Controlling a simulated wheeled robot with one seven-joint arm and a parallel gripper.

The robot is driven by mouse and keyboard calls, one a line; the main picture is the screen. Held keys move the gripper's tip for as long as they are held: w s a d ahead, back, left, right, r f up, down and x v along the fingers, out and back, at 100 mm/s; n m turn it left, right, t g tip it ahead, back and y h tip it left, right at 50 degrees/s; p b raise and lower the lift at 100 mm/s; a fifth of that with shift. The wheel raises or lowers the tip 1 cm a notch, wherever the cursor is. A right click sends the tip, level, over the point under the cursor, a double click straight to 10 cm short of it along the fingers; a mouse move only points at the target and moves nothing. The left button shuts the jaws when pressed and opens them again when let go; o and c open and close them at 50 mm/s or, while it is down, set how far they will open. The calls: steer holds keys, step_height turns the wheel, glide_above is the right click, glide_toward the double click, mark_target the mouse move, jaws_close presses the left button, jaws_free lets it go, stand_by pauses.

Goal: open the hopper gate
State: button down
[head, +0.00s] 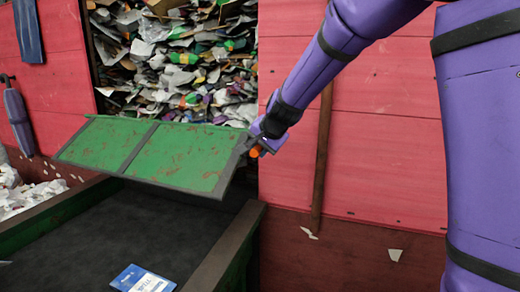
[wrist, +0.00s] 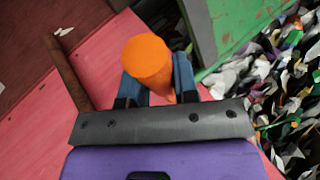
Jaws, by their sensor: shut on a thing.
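The hopper gate (head: 180,155) is a green, rust-flecked panel with grey edging and a grey middle bar. It stands tilted out from the hopper opening, its near edge above the belt. A green part of it also shows in the wrist view (wrist: 225,22). My gripper (head: 254,148) is at the gate's right edge. In the wrist view its blue fingers (wrist: 158,82) are shut around an orange handle (wrist: 147,58). In the head view only a small orange spot of the handle (head: 255,152) shows; the rest is hidden by the gripper.
Mixed paper and plastic waste (head: 185,65) fills the hopper opening behind the gate. A dark belt (head: 95,225) with side rails lies below, with a blue-and-white packet (head: 142,279) on it. A brown pole (head: 322,160) leans on the red wall at right.

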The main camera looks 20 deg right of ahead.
steer(key=shift+w+r, duration=0.15)
steer(key=shift+r, duration=0.1)
steer(key=c, duration=0.9)
jaws_free()
steer(key=v, duration=1)
steer(key=shift+s+r, duration=0.25)
steer(key=shift+s, duration=0.1)
